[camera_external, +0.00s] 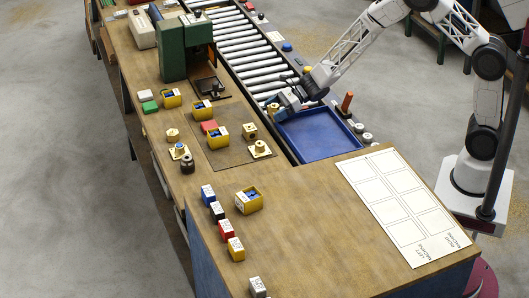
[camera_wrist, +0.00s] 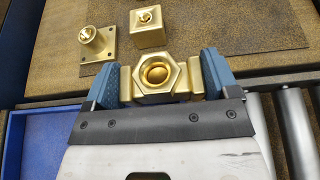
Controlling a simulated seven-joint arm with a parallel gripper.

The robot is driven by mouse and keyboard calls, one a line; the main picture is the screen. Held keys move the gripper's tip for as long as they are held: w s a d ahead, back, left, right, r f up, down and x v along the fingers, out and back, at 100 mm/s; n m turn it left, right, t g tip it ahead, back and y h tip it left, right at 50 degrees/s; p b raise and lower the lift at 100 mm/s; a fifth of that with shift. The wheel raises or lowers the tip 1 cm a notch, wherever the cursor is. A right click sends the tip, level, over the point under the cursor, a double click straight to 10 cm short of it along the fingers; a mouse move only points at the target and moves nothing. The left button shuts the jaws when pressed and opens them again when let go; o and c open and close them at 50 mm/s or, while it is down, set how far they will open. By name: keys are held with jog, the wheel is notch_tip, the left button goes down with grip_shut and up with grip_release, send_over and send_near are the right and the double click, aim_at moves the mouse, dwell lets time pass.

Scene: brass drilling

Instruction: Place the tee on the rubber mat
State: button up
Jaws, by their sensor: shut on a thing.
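My gripper (camera_external: 274,106) is above the inner edge of the roller conveyor, at the far left corner of the blue tray. In the wrist view my gripper (camera_wrist: 158,80) is shut on the brass tee (camera_wrist: 157,76), with a blue finger on either side. The tee's hexagonal collar and round opening face the camera.
A flanged brass fitting (camera_external: 260,150) and a square brass fitting (camera_external: 249,131) stand on the mat's near-conveyor side. Yellow bins (camera_external: 218,136) and a red block (camera_external: 208,126) are also there. The green machine (camera_external: 184,48) stands behind. The blue tray (camera_external: 318,135) is empty.

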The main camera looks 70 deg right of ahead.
send_over(241, 122)
jog(key=shift+f, duration=0.6)
jog(key=shift+f, duration=0.1)
dwell(0.5)
jog(key=shift+f, duration=1.65)
jog(key=o, duration=1.3)
jog(key=shift+f, duration=0.15)
jog(key=shift+v, duration=6.05)
jog(key=shift+a, duration=0.1)
